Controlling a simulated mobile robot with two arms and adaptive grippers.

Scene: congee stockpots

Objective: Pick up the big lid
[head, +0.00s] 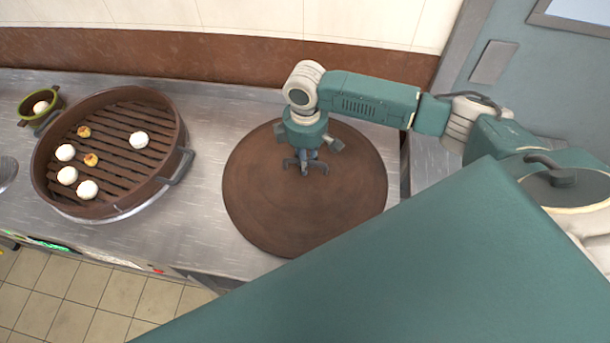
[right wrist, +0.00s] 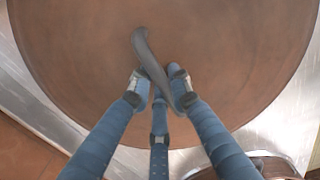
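The big lid (head: 250,205) is a round, flat brown disc on the steel counter, right of the steamer; I cannot tell whether it is raised at all. My right gripper (head: 305,168) is over its middle, pointing down. In the right wrist view the lid (right wrist: 240,45) fills most of the picture. Its dark curved handle (right wrist: 146,50) runs between the fingertips of my right gripper (right wrist: 160,78). The fingers are closed in on both sides of the handle and appear to touch it. The handle's near end is partly hidden by the fingers. My left gripper is not in view.
A round slatted steamer (head: 165,115) with several buns stands on the counter (head: 215,110) at left. A small green-rimmed pot (head: 27,112) is beyond it. A brown backsplash (head: 200,58) runs behind. Bare counter lies between steamer and lid.

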